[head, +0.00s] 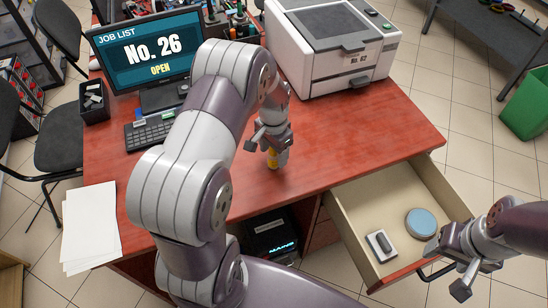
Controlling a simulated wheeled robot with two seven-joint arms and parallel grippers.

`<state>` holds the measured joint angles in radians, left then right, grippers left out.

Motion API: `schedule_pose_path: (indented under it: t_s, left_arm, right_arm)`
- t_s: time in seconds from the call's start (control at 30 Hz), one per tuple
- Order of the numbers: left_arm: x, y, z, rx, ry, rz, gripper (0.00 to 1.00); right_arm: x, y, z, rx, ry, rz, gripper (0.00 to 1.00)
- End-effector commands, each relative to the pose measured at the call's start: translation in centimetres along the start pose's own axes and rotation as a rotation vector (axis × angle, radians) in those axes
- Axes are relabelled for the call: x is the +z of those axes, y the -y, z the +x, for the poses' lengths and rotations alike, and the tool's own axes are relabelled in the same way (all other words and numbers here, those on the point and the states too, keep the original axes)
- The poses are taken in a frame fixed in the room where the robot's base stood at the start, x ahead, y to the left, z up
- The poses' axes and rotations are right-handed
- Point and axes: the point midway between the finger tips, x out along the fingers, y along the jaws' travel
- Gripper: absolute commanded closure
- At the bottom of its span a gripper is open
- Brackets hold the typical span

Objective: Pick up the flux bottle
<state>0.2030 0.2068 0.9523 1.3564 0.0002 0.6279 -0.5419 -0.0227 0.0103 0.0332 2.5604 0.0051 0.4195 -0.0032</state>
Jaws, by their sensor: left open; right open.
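A small yellow bottle (273,161), which looks like the flux bottle, stands on the red desktop (340,140). My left gripper (270,147) is open right above and around its upper part, with a finger to either side. The gripper hides the bottle's top, and I cannot tell whether the fingers touch it. My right gripper (447,269) is open and empty at the front right, by the open drawer.
The drawer (375,203) holds a round blue-grey tin (421,223) and a small grey-and-white block (381,245). A white printer (335,45), a monitor (148,48), a keyboard (150,133) and paper sheets (91,225) take up other desk areas. The desktop right of the bottle is clear.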

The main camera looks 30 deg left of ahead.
Motion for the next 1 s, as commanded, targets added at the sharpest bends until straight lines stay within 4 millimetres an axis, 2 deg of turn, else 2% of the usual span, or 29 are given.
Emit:
schedule_pose_path:
  t_s: [0.1,0.3,0.33,0.5,0.83,1.0]
  left_arm:
    - [0.0,-0.1,1.4,0.000,0.000,0.001,0.35]
    - [-0.1,0.0,1.6,-0.001,-0.002,0.000,0.35]
    - [-0.1,0.0,1.5,-0.001,-0.002,0.000,0.39]
    - [-0.1,-0.1,1.5,-0.001,-0.002,0.000,0.94]
    - [-0.1,-0.1,1.4,-0.001,-0.001,0.000,0.96]
    - [-0.2,0.0,-0.4,-0.003,-0.005,0.000,0.96]
  right_arm:
    - [0.0,0.0,0.0,0.000,0.000,0.000,0.37]
    - [0.0,0.0,0.0,0.000,0.000,0.000,0.37]
    - [0.0,0.0,0.0,0.000,0.000,0.000,0.37]
    - [0.0,0.0,0.0,0.000,0.000,0.000,0.37]
    - [0.0,0.0,0.0,0.000,0.000,0.000,0.37]
    - [0.0,0.0,0.1,0.000,0.000,0.000,0.37]
